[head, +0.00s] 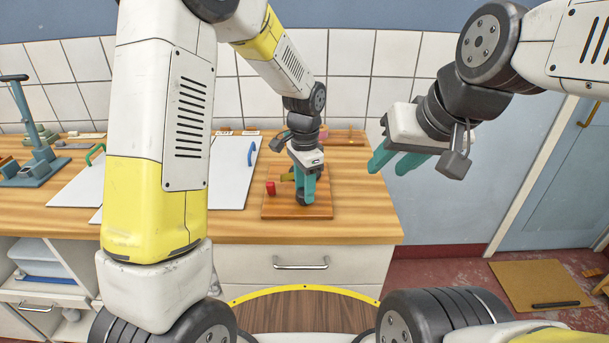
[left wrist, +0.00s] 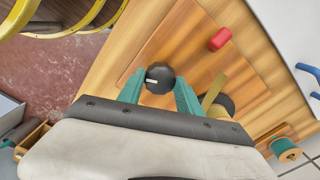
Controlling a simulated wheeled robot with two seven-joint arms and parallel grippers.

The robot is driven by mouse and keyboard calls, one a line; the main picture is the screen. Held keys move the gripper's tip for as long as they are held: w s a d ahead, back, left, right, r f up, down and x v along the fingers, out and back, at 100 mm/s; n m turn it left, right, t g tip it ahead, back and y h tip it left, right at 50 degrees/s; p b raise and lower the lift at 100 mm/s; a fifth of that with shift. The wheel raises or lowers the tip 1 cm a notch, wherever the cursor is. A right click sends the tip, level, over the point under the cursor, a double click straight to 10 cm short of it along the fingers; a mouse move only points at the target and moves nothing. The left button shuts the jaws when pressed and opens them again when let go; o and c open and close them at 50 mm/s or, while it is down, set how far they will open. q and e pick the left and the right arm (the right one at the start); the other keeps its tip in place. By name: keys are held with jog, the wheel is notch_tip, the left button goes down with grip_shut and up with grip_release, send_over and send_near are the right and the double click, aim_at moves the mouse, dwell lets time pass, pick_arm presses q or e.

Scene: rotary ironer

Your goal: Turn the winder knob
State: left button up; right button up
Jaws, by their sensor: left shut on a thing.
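The winder knob (left wrist: 160,79) is round and black with a white mark on its face. It sits on a wooden board (left wrist: 150,52), and the board also shows on the counter in the head view (head: 318,212). My left gripper (head: 306,200) points down over the board. In the left wrist view its teal fingers (left wrist: 160,92) lie on both sides of the knob, shut on it.
A red piece (left wrist: 220,39) and an olive strip by a dark round part (left wrist: 214,92) stand on the board close to the knob. White panels with a blue handle (head: 251,153) and a green handle (head: 95,154) lie to the left. A green spool (left wrist: 285,149) is behind.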

pick_arm(q)
jog(key=n, duration=0.7)
jog(key=shift+d, duration=0.1)
jog(key=n, duration=0.3)
jog(key=shift+n, duration=2.1)
jog(key=shift+w, duration=0.1)
jog(key=o, duration=1.4)
jog(key=shift+c, duration=0.2)
jog(key=shift+r, duration=0.1)
